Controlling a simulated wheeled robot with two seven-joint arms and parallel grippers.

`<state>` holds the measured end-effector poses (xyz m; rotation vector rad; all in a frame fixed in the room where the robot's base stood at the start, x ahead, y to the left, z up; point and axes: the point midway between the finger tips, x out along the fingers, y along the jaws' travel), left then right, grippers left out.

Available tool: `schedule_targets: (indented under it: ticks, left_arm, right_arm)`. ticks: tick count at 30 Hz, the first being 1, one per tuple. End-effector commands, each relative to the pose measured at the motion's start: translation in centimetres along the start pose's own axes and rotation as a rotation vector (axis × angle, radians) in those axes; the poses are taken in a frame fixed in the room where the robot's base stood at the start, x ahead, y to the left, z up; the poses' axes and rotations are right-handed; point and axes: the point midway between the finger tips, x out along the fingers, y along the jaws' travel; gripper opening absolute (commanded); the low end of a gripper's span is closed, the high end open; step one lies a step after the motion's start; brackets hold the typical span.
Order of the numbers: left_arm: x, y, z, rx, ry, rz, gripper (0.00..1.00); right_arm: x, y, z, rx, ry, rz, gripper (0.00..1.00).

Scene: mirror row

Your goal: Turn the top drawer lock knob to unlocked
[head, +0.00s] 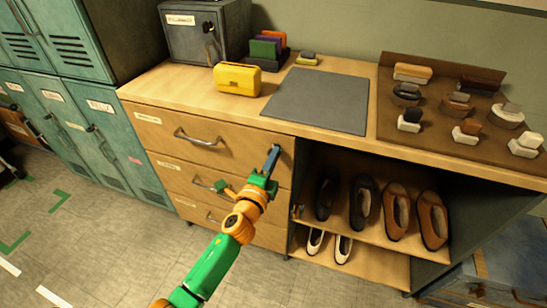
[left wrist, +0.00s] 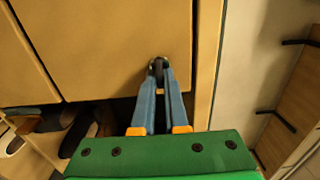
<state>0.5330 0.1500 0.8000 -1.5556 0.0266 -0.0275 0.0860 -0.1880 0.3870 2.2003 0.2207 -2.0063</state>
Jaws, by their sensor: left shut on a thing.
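The top drawer (head: 200,138) of the wooden cabinet is closed, with a metal bar handle and a small label on its front. My left gripper (head: 275,152) reaches up to the right end of that drawer front. In the left wrist view its blue fingers (left wrist: 158,75) are shut on the small dark lock knob (left wrist: 157,64) at the edge of the wooden front. The fingers cover most of the knob, so I cannot tell which way it is turned. My right gripper is in neither view.
The cabinet top carries a yellow box (head: 237,79), a grey mat (head: 317,101) and a brush rack (head: 450,105). A dark safe (head: 200,35) stands at the back. Open shelves with shoes (head: 395,205) lie right of the drawers. Green lockers (head: 75,125) stand left; the floor in front is clear.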

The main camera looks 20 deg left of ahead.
Motion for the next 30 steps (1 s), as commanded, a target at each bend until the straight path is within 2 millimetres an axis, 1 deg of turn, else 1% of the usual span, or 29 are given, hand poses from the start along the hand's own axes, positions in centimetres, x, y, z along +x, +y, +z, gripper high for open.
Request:
schedule_targets:
  ticks: [6, 7, 10, 18, 20, 23, 24, 27, 30]
  left_arm:
    - [0.0, 0.0, 0.0, 0.002, -0.001, 0.0, 0.0]
    - [0.0, 0.0, 0.0, 0.002, -0.001, 0.0, 0.14]
    - [0.0, 0.0, 0.0, 0.002, -0.001, 0.0, 0.41]
    - [0.0, 0.0, 0.0, 0.0, 0.0, 0.0, 0.41]
    - [-0.3, 0.0, 0.0, 0.0, 0.0, 0.001, 0.41]
    - [-1.9, 0.0, 0.0, 0.001, 0.0, 0.002, 0.41]
    - [-2.7, 0.0, 0.0, 0.001, 0.0, 0.003, 0.41]
    - [-4.7, 0.1, 0.1, 0.001, -0.001, 0.003, 0.41]
    - [-6.2, 0.1, 0.0, 0.001, -0.001, 0.002, 0.41]
  right_arm:
    - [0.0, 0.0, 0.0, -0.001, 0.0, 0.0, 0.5]
    - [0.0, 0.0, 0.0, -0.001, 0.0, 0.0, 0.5]
    - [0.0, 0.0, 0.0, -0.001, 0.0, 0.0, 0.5]
    - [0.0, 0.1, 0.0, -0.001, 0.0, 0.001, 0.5]
    - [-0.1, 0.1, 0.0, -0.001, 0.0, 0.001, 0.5]
    - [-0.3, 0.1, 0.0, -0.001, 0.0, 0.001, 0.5]
    - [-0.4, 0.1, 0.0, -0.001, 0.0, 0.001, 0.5]
    - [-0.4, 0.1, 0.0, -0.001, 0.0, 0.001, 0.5]
    - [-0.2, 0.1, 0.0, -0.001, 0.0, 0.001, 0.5]
